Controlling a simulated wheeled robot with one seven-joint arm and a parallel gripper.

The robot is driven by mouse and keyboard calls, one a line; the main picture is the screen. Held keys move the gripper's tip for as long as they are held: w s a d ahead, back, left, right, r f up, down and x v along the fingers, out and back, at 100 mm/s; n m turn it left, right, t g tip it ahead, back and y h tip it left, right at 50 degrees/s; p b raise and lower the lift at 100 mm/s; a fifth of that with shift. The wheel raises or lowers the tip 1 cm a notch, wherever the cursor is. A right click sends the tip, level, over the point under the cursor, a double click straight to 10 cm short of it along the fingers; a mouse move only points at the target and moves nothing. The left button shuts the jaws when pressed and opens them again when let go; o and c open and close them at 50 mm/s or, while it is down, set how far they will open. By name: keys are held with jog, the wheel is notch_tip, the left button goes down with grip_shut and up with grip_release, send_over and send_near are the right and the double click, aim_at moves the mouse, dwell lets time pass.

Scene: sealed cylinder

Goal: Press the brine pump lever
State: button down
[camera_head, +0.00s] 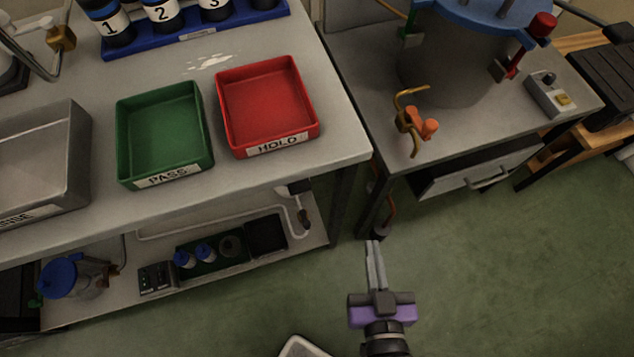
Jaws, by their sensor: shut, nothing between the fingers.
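My gripper (373,246) is shut and empty, with its fingers pointing up the picture over the green floor, in front of the gap between the two benches. No label shows which part is the brine pump lever. A grey cylinder (450,75) with a blue lid (480,8) stands on the right bench. It has a brass fitting with an orange handle (425,128) low at its front and a red-knobbed lever (541,26) at its right. A blue-topped vessel (72,277) with a brass fitting sits on the lower left shelf. My gripper touches none of these.
The left bench (235,182) holds a green PASS tray (163,136), a red HOLD tray (268,103), a metal tray (40,160) and numbered bottles in a blue rack (190,38). A small box (549,95) sits on the right bench. The floor (520,270) at right is clear.

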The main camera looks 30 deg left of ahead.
jog(key=w+a+f+n+g+y+b, duration=0.1)
jog(key=a+f+b, duration=0.1)
jog(key=a, duration=0.5)
jog(key=w+a+f+n+g+y+b, duration=0.1)
jog(key=a+f+n+y+b, duration=0.1)
jog(key=a, duration=0.5)
jog(key=shift+w+a+f+g, duration=0.15)
jog(key=shift+a+f+g, duration=0.25)
jog(key=shift+f, duration=0.4)
jog(key=b, duration=0.2)
send_over(301, 188)
notch_tip(301, 188, down, 2)
jog(key=f, duration=0.2)
jog(key=f+b, duration=0.1)
jog(key=shift+s+d, duration=0.25)
jog(key=shift+s, duration=0.05)
jog(key=shift+f, duration=0.75)
jog(key=shift+b, duration=0.3)
